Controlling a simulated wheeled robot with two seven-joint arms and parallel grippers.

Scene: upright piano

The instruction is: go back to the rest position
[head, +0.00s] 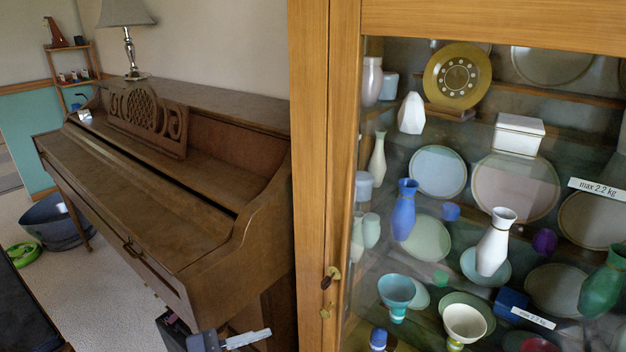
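Part of a gripper, which I take to be my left gripper (236,341), shows at the bottom edge, low in front of the piano's right end. Only a grey body and a pale finger-like piece are visible, so I cannot tell whether it is open or shut. I see nothing held in it. My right gripper is out of view. The brown upright piano (150,195) stands at the left with its lid down over the keys.
A glass-fronted wooden cabinet (323,170) with vases, plates and bowls stands close at the right. A lamp (130,50) stands on the piano. A dark tub (55,222) and a green ring-shaped thing (23,254) lie on the floor at left. Pale floor (110,300) shows before the piano.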

